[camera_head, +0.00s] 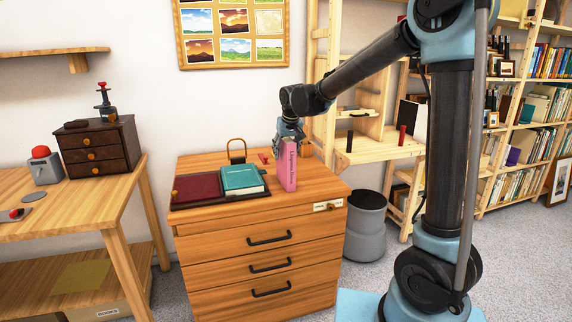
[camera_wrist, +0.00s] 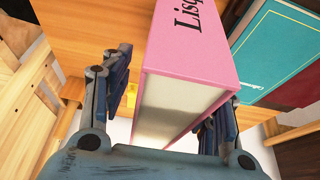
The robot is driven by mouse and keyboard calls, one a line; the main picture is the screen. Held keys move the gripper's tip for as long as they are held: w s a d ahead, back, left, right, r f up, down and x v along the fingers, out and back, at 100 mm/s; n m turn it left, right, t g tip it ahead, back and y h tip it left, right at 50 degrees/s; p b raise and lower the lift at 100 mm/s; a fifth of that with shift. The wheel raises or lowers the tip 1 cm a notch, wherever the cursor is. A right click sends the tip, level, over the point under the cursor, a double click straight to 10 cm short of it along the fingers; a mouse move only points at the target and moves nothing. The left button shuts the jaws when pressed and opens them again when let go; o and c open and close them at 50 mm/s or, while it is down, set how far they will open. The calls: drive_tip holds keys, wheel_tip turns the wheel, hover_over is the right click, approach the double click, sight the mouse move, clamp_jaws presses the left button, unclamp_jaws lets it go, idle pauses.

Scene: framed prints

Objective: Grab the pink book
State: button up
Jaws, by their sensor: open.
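The pink book (camera_head: 288,166) stands upright on top of the wooden drawer cabinet (camera_head: 250,237), with dark lettering on its spine. My gripper (camera_head: 288,138) is at the book's upper end, reaching in from the right. In the wrist view the pink book (camera_wrist: 190,62) lies between the two fingers of my gripper (camera_wrist: 163,112), one finger on each side of its pale page edges. The fingers are open. The right finger is very close to the cover; I cannot tell whether it touches.
A teal book (camera_head: 242,180) and a dark red book (camera_head: 197,187) lie on a dark tray left of the pink book. A padlock-like object (camera_head: 237,150) stands behind them. A grey bin (camera_head: 366,225) stands right of the cabinet, and a wooden table (camera_head: 75,205) stands left.

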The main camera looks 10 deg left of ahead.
drive_tip(key=shift+f, duration=0.25)
idle(0.3)
drive_tip(key=shift+c, duration=0.2)
clamp_jaws()
